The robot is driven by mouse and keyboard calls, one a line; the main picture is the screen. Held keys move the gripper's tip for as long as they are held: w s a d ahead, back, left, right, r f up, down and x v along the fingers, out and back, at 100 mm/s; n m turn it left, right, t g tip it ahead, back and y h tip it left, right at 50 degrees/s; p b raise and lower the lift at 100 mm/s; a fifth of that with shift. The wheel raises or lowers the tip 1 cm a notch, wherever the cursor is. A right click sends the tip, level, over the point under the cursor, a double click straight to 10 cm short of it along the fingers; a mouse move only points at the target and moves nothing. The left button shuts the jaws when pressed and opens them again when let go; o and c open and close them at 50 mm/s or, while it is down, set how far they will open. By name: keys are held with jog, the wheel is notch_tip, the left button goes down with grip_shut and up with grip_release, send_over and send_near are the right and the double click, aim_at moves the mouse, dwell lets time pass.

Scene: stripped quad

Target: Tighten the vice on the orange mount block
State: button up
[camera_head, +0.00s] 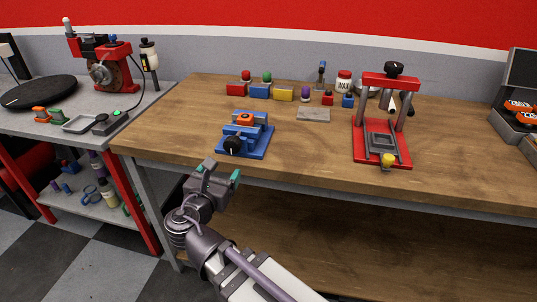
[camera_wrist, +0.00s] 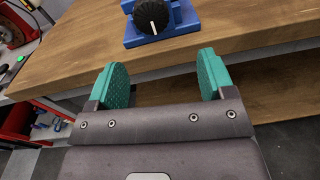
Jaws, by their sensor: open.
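The blue vice (camera_head: 259,141) stands on the wooden bench near its front left edge. The orange mount block (camera_head: 245,119) sits at the vice's jaws; I cannot tell how tightly it is held. The vice's black knob (camera_head: 233,145) faces the front edge, and its white mark shows in the wrist view (camera_wrist: 153,17). My gripper (camera_head: 221,172) is open and empty, in front of the bench edge and short of the knob. Its green finger pads (camera_wrist: 163,80) stand apart in the wrist view, with the knob beyond them. The mount block is out of the wrist view.
A red press frame (camera_head: 384,157) stands to the right on the wooden bench (camera_head: 185,128). A grey plate (camera_head: 313,114) lies between, with blocks and a jar (camera_head: 344,82) behind. A grey side bench (camera_head: 30,117) stands left. The bench front edge lies just beyond my gripper.

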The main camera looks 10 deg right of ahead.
aim_at(231, 147)
jog(key=w+d+n, duration=0.1)
jog(key=w, duration=0.2)
jog(key=w+d+n, duration=0.1)
jog(key=w, duration=0.3)
jog(key=w+d+n, duration=0.1)
jog(key=w, duration=0.2)
jog(key=shift+w+d+r+n+t, duration=0.2)
jog(key=shift+r+n+t, duration=0.1)
jog(key=shift+r+t, duration=0.1)
jog(key=c, duration=0.9)
